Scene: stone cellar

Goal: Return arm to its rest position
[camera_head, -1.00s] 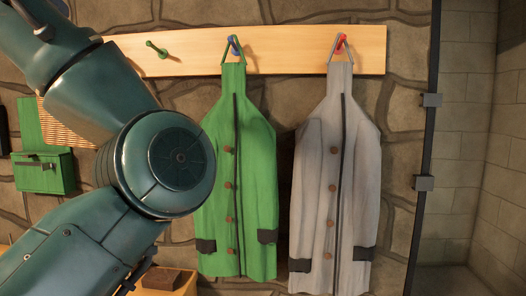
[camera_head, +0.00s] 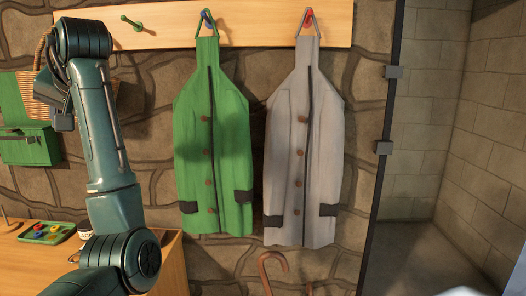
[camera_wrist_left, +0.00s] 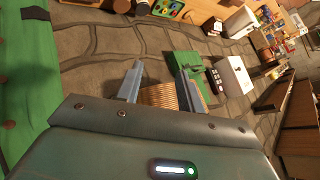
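My left arm (camera_head: 108,140) comes up at the left of the head view, bends at the top and folds back. In the left wrist view my left gripper (camera_wrist_left: 162,70) has its two fingers apart, with nothing held between them. A wicker basket shows behind the fingers. A green jacket (camera_head: 212,130) hangs from the blue peg (camera_head: 206,18) and a grey jacket (camera_head: 305,140) from the red peg (camera_head: 308,16). The gripper is apart from both.
The wooden rack (camera_head: 240,28) has a free green peg (camera_head: 131,23). A green wall box (camera_head: 30,145) and the wicker basket (camera_head: 101,97) are near my left arm. A wooden table (camera_head: 172,265) bears a green tray (camera_head: 46,234). A cane (camera_head: 272,270) stands below the jackets.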

